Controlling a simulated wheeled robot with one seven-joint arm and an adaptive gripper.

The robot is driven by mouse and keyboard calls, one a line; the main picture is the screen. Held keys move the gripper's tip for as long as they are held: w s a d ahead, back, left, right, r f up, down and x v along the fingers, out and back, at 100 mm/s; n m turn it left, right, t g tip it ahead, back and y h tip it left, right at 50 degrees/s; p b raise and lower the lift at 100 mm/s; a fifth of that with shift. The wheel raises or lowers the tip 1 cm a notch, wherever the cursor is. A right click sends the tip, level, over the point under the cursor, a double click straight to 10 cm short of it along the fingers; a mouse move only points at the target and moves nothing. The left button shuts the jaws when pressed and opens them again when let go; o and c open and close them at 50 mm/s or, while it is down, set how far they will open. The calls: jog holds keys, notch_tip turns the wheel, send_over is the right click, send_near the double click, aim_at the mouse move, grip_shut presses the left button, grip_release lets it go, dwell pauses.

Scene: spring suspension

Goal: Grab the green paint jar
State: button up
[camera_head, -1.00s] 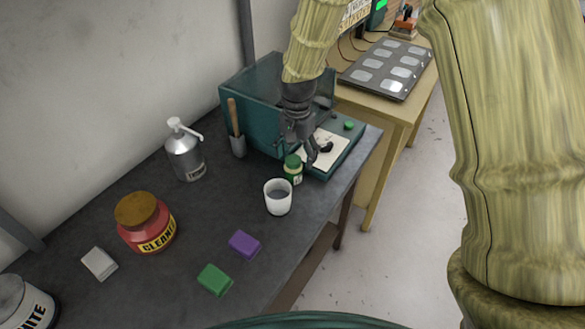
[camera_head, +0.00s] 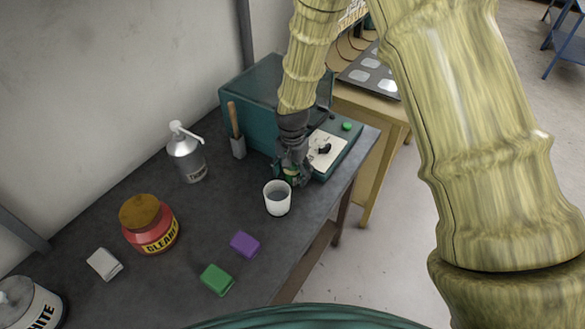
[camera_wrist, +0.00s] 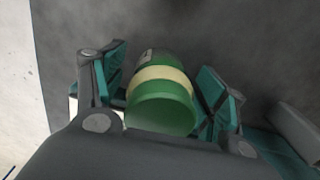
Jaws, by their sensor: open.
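The green paint jar (camera_wrist: 160,100) has a green lid and a pale band. In the wrist view it stands between the two open fingers of my gripper (camera_wrist: 160,95), with a narrow gap visible on the left and the right side close to the finger. I cannot tell whether a finger touches it. In the head view my gripper (camera_head: 293,172) is down over the jar (camera_head: 291,172), which is mostly hidden behind the fingers, in front of the teal machine.
A white cup (camera_head: 277,199) stands close in front of my gripper. The teal machine (camera_head: 262,112) is just behind. A metal pump can (camera_head: 187,153), a red cleaner jar (camera_head: 150,226), and green (camera_head: 217,279) and purple (camera_head: 244,244) blocks are on the dark bench (camera_head: 200,220).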

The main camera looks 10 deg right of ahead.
jog(key=shift+f, duration=0.25)
jog(key=c, duration=1.3)
jog(key=shift+r, duration=0.2)
